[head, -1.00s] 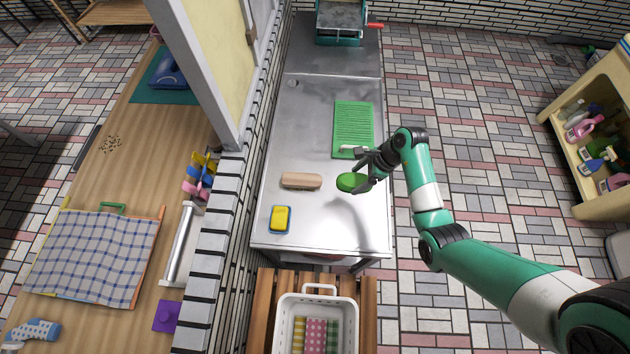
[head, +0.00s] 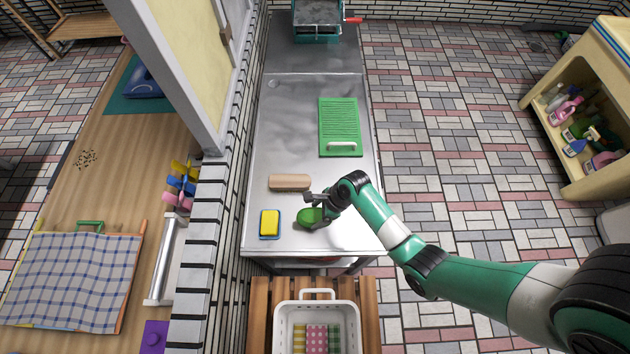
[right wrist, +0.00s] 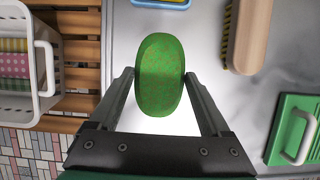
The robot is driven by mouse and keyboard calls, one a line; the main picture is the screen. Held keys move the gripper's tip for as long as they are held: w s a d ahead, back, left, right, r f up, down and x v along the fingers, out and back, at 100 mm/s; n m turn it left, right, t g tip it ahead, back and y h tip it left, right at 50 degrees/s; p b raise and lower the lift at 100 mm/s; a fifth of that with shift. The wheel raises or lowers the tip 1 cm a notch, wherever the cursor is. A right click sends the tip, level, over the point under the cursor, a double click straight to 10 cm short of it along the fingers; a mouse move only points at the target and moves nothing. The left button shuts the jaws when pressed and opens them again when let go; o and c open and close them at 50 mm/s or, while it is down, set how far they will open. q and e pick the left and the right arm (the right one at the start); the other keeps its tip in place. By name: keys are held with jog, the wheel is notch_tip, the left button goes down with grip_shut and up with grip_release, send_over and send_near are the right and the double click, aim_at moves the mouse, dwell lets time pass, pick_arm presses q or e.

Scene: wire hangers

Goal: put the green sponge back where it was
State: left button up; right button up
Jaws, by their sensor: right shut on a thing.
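The green sponge (head: 309,216) is an oval block at the front of the steel counter in the head view. My right gripper (head: 314,210) is shut on it. In the right wrist view the green sponge (right wrist: 160,75) sits between the two fingers of my right gripper (right wrist: 160,85). Whether it touches the counter or hangs just above it, I cannot tell. The yellow sponge on its blue tray (head: 270,223) lies just to its left. My left gripper is not in view.
A wooden brush (head: 290,182) lies behind the sponge. A green ribbed board (head: 340,127) with a white handle lies farther back. A white basket (head: 318,313) of folded cloths stands on a slatted wooden stand (head: 259,312) in front of the counter (head: 300,110). The counter's front right is bare.

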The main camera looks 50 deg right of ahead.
aim_at(319, 217)
jog(key=shift+a+f, duration=0.15)
jog(key=shift+f, duration=0.15)
jog(key=f, duration=0.1)
jog(key=f+b, duration=0.2)
jog(key=shift+a+f, duration=0.25)
jog(key=shift+f, duration=0.05)
jog(key=shift+r, duration=0.15)
jog(key=o, duration=1.4)
jog(key=shift+c, duration=0.2)
